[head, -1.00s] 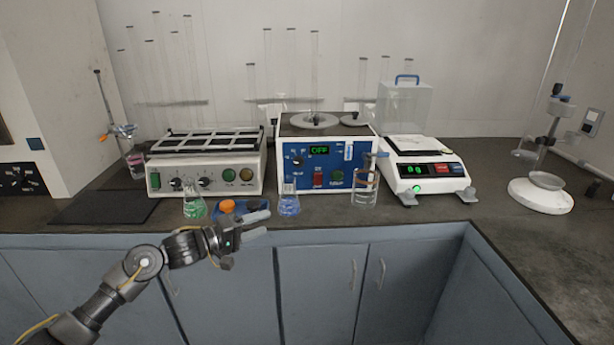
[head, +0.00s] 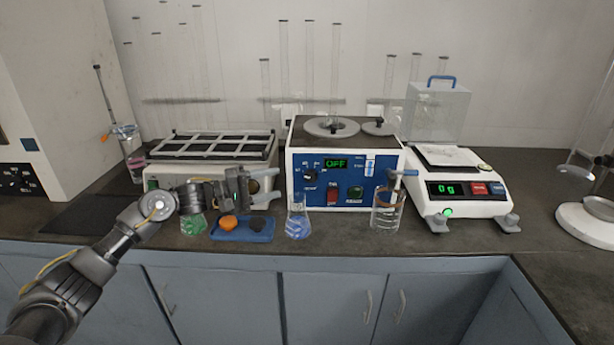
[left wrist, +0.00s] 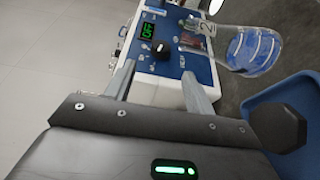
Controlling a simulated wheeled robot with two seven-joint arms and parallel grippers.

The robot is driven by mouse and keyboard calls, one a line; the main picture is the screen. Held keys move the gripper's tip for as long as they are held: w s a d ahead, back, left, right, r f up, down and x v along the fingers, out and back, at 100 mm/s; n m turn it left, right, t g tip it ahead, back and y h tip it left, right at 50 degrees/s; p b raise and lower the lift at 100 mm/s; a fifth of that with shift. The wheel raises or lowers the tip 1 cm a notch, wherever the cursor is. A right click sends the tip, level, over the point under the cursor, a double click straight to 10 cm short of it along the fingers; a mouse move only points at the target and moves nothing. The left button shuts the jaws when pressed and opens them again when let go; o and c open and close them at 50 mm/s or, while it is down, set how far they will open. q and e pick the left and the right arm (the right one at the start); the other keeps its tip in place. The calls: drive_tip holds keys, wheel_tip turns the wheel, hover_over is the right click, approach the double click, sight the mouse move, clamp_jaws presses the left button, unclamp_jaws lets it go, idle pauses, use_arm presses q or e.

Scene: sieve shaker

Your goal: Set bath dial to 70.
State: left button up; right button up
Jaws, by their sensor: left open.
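The water bath (head: 345,160) is a white box with a blue front panel, and its green display reads OFF. Its black dial (head: 310,177) sits at the left of the panel; the dial also shows in the left wrist view (left wrist: 161,47). My left gripper (head: 273,186) is open and empty, left of the bath and above the counter. In the left wrist view the bath panel lies ahead, between and beyond the two fingers (left wrist: 160,85). A red switch (head: 332,195) and a green button (head: 355,193) sit right of the dial. My right gripper is not seen.
A flask of blue liquid (head: 297,220) stands just before the bath, and a beaker (head: 387,207) stands at its right front. A blue tray (head: 258,236) lies below my gripper. A shaker (head: 212,146) is at left, a balance (head: 462,187) at right.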

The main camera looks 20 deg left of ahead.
sight(305, 175)
use_arm(q)
drive_tip(key=x, duration=0.8)
drive_tip(key=shift+w+d, duration=0.2)
drive_tip(key=shift+d, duration=0.05)
drive_tip(key=shift+w+d, duration=0.45)
drive_tip(key=shift+d, duration=0.05)
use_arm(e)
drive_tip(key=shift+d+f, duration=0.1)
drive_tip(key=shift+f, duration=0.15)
use_arm(q)
drive_tip(key=shift+c, duration=0.4)
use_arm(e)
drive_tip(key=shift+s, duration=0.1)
use_arm(q)
drive_tip(key=c, duration=0.9)
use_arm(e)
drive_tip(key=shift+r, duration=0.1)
